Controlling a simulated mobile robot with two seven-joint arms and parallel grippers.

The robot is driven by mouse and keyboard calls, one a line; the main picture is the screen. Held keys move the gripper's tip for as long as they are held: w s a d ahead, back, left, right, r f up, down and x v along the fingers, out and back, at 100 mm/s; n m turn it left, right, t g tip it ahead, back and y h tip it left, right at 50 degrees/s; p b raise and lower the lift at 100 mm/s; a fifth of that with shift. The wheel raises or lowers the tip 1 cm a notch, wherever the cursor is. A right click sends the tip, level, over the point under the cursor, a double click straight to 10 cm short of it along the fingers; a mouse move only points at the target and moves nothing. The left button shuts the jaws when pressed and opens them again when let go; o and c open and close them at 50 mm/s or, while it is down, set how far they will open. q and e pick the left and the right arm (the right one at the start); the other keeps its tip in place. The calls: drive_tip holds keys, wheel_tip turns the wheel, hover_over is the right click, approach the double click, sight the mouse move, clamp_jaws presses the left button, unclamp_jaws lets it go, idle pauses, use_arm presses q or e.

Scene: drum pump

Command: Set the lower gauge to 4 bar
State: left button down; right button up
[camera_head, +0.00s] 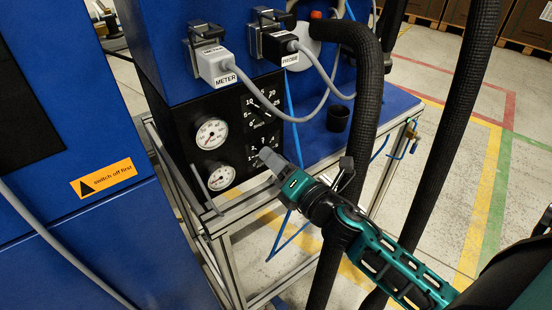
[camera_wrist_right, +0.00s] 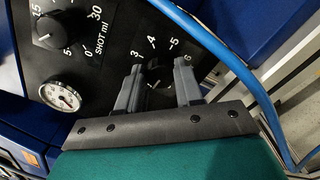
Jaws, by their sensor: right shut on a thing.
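The lower gauge (camera_head: 221,177) is a round white dial low on the black panel; its needle is too small to read. The lower knob (camera_wrist_right: 157,77) sits on a dial with printed numbers, 3 to 6 readable in the wrist view. My right gripper (camera_head: 270,160) reaches the panel from the right; in the wrist view its fingers (camera_wrist_right: 157,92) stand on either side of the knob, shut on it. In the head view the gripper hides most of this knob. My left gripper is not in view.
The upper gauge (camera_head: 211,133) and the SHOT ml knob (camera_wrist_right: 50,30) are above. METER (camera_head: 216,65) and PROBE (camera_head: 284,50) plugs with grey cables hang over the panel. A blue hose (camera_wrist_right: 225,55) passes close to my right gripper. A metal frame (camera_head: 240,207) is below.

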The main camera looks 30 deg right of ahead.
drive_tip(key=m+p, duration=0.2)
drive_tip(key=m, duration=0.3)
drive_tip(key=shift+m, duration=0.4)
drive_tip(key=shift+m+p, duration=0.35)
drive_tip(key=shift+m, duration=0.45)
drive_tip(key=m+p, duration=0.1)
drive_tip(key=m, duration=0.1)
drive_tip(key=shift+m, duration=0.4)
drive_tip(key=shift+m+p, duration=0.5)
drive_tip(key=shift+p, duration=0.05)
drive_tip(key=m+p, duration=0.3)
drive_tip(key=m, duration=0.2)
drive_tip(key=shift+f, duration=0.1)
drive_tip(key=m+p, duration=0.1)
drive_tip(key=m, duration=0.2)
drive_tip(key=m+p, duration=0.1)
drive_tip(key=m, duration=0.2)
drive_tip(key=shift+a+f, duration=0.1)
drive_tip(key=shift+f, duration=0.05)
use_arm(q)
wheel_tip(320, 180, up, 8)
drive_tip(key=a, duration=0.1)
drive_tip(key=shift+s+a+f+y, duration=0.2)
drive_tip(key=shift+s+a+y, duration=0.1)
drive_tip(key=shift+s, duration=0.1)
use_arm(e)
drive_tip(key=shift+m, duration=1.5)
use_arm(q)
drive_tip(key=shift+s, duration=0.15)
